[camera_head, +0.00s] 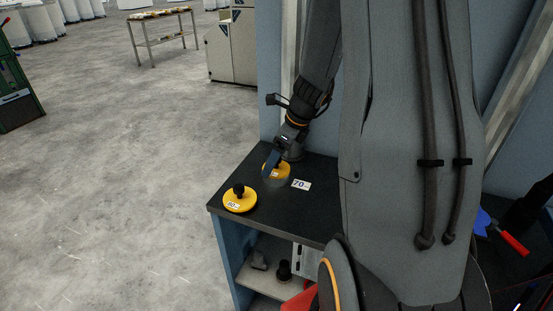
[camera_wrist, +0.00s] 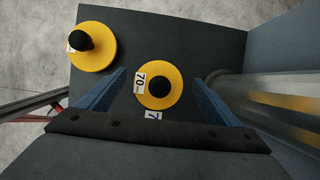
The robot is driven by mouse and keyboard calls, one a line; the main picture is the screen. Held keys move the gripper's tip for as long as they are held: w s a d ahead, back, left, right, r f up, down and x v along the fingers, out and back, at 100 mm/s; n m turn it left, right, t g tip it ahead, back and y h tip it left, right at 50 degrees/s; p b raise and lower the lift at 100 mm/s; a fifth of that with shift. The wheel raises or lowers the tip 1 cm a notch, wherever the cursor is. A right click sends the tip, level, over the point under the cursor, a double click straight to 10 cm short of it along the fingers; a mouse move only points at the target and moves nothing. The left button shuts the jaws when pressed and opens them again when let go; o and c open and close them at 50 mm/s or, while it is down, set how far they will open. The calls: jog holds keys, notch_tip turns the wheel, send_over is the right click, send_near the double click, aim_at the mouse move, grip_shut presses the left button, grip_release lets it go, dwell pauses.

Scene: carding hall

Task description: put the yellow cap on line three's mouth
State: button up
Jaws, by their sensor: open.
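Two round yellow caps with black knobs rest on a dark bench top (camera_head: 262,221). The nearer cap (camera_head: 240,205) has a white label that is hard to read; it also shows at the upper left of the wrist view (camera_wrist: 95,58). The other cap (camera_head: 283,175) is labelled 70 in the wrist view (camera_wrist: 168,101). My gripper (camera_wrist: 160,76) is open, its blue fingers on either side of the 70 cap with visible gaps, holding nothing. In the head view a finger partly hides this cap. I cannot identify line three's mouth in either view.
A white 70 card (camera_head: 301,184) lies on the bench beside the cap. A shelf below (camera_head: 262,284) holds small dark parts. A blue-grey wall panel stands behind the bench. The concrete floor (camera_head: 120,180) at left is open; a table (camera_head: 160,16) stands far back.

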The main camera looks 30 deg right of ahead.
jog(key=b+v, duration=0.2)
jog(key=v, duration=1)
jog(key=s+a+f+n+h, duration=0.1)
jog(key=s+a+n, duration=0.3)
jog(key=n, duration=0.5)
jog(key=s+a+f+n+g+h, duration=0.1)
jog(key=s+a+f+n, duration=0.2)
jog(key=a+n, duration=0.5)
jog(key=s+a+f+n, duration=0.3)
jog(key=a+n, duration=0.3)
jog(key=n, duration=0.5)
jog(key=shift+s+f+g+h, duration=0.25)
jog(key=shift+s+g+h, duration=0.15)
jog(key=shift+s, duration=0.4)
